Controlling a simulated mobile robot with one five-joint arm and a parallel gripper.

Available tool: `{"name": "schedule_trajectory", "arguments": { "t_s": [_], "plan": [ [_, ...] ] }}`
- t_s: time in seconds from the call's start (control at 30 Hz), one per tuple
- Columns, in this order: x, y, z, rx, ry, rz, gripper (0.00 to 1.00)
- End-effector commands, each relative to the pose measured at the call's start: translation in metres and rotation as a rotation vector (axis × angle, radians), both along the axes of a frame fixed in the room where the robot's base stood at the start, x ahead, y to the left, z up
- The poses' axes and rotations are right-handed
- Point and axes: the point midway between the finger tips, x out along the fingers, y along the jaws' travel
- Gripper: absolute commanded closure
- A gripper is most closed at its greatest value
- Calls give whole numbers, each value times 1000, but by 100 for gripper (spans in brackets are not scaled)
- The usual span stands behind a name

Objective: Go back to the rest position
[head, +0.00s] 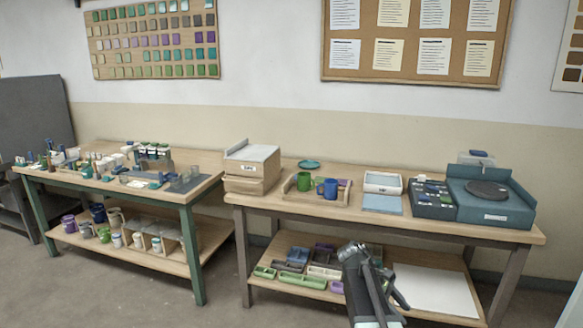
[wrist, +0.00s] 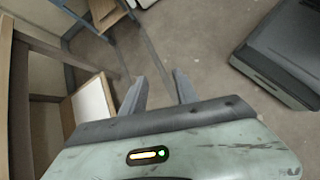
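My gripper (head: 392,291) shows at the lower middle right of the head view, in front of the right table's lower shelf. In the wrist view my gripper (wrist: 160,90) has its two fingers apart with nothing between them, only floor beyond. It holds nothing and touches nothing that I can see.
The left table (head: 192,192) holds many small items. Grey floor (head: 110,290) in front is clear.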

Motion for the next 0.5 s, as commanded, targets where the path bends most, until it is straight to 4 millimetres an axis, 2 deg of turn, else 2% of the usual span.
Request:
{"name": "schedule_trajectory", "arguments": {
  "t_s": [0.03,0.2,0.37,0.43,0.5],
  "plan": [
    [-21,29,-13,66,-67,-26,64],
    [-55,106,-46,286,-270,-206,64],
    [-83,163,-62,476,-425,-492,64],
    [-86,182,-64,534,-475,-627,64],
    [-78,195,-64,562,-522,-761,64]
  ]
}}
